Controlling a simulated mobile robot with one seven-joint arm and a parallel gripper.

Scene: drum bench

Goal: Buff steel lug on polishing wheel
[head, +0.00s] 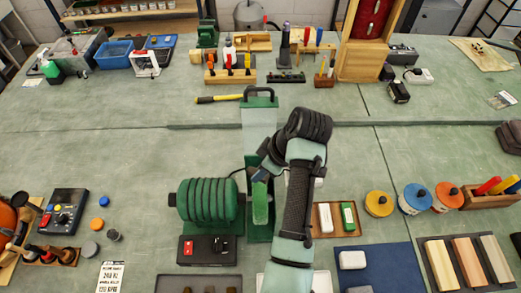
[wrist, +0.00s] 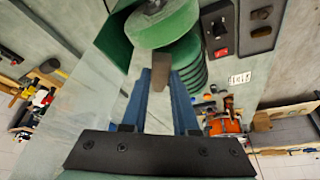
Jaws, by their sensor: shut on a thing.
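The bench polisher has a ribbed green motor (head: 208,202) and a green polishing wheel (head: 261,203) on its right side. In the wrist view the wheel (wrist: 160,25) is at the top, just beyond my fingertips. My gripper (wrist: 160,88) is shut on the steel lug (wrist: 161,70), a small grey-brown block that sticks out toward the wheel's rim. The lug overlaps or nearly meets the rim; I cannot tell whether they touch. In the head view my gripper (head: 258,174) is above the wheel, and the lug is hidden or too small to make out.
A clear shield (head: 258,125) stands behind the wheel. A black switch panel (head: 208,250) with a red switch is in front of the motor. Right of my arm are a wooden tray with white and green bars (head: 348,217) and several coloured tins (head: 379,204).

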